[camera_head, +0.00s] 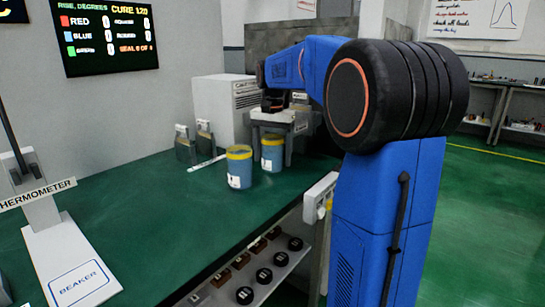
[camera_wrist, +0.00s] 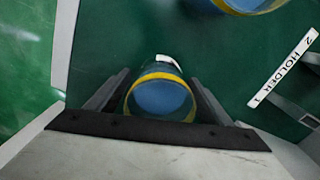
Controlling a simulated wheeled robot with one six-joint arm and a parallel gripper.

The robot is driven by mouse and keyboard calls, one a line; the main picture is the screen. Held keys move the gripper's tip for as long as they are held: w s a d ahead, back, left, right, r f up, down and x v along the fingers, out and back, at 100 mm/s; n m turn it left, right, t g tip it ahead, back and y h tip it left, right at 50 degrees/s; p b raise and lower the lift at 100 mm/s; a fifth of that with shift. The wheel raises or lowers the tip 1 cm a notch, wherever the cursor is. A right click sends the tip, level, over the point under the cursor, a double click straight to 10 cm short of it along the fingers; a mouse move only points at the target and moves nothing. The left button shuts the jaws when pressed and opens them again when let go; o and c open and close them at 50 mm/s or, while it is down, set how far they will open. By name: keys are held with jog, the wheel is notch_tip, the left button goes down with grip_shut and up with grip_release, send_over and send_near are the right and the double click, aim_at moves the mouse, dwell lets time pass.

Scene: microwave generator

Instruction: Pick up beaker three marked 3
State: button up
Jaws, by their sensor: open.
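Two blue beakers with yellow rims stand upright on the green bench. One beaker (camera_head: 239,168) is nearer and to the left; the other beaker (camera_head: 272,153) is just behind and to the right. In the wrist view a beaker (camera_wrist: 160,98) lies between the fingers of my gripper (camera_wrist: 160,84), which is open; it seems to be the right one. Part of another beaker (camera_wrist: 248,4) shows at the top edge. A pale label shows on each beaker in the head view, but no number is readable. My gripper (camera_head: 275,103) is at the back, above bench level.
A holder label strip (camera_wrist: 283,68) lies to the right in the wrist view. A white box (camera_head: 222,105) and two small grey devices stand behind the beakers. A thermometer stand (camera_head: 62,250) is at the left. The green bench (camera_head: 160,225) in front is clear.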

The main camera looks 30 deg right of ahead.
jog(key=shift+f, duration=0.3)
jog(key=shift+c, duration=0.7)
jog(key=c, duration=1.3)
